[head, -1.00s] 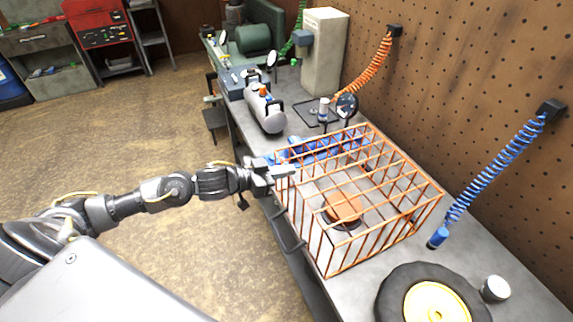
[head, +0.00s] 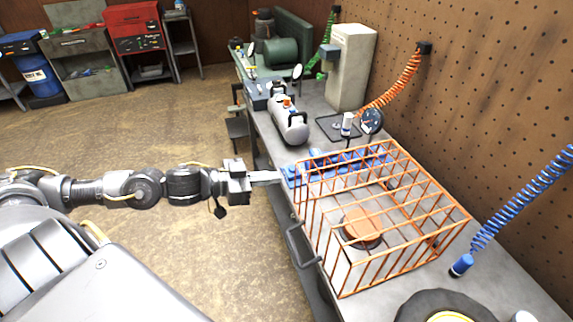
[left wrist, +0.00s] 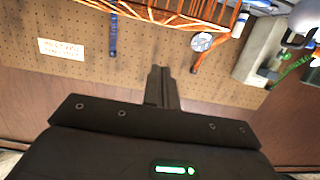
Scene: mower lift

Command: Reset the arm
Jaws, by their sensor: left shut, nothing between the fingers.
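My left arm comes in from the left in the head view, stretched out level. My left gripper (head: 266,177) is shut and empty. Its tip is by the left edge of the workbench, near the back left corner of an orange wire cage (head: 395,262). I cannot tell whether the tip touches the cage. In the left wrist view the shut fingers (left wrist: 161,88) point up toward the pegboard, with orange cage bars at the top. My right gripper is not in view.
The workbench (head: 302,153) holds a blue object (head: 372,162), a grey tank (head: 289,120), and an orange disc-like part (head: 361,225) within the cage. A wheel (head: 440,303) lies at the near end. The floor (head: 150,130) left of the bench is open.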

